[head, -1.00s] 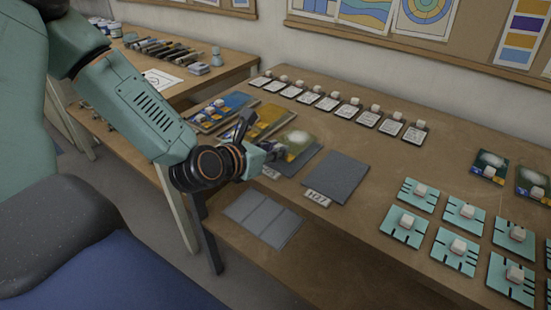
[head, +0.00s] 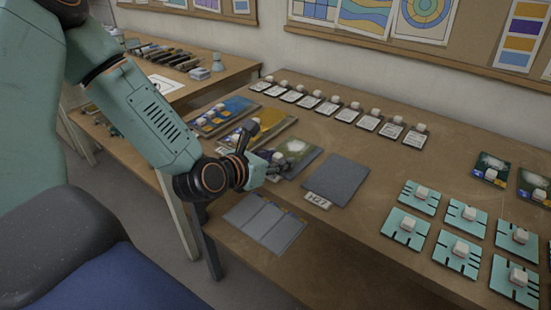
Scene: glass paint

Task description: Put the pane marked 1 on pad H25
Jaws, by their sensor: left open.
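My left gripper (head: 282,164) is open, low over the left part of a grey pad beside the bare pad. A dark green pane with a pale patch (head: 297,147) lies on that pad, partly hidden by the fingers. I cannot read its number, nor tell whether the fingers touch it. The bare grey pad (head: 336,180) to the right has a label (head: 317,200) that looks like H27. I cannot make out a label H25; the gripper covers the area in front of the neighbouring pad. My right gripper is not in view.
Two more pads with blue and yellow panes (head: 222,116) lie to the left. Small dark cards with white knobs (head: 368,122) line the back. Teal plates with white knobs (head: 419,196) and two dark green panes (head: 490,168) are at right.

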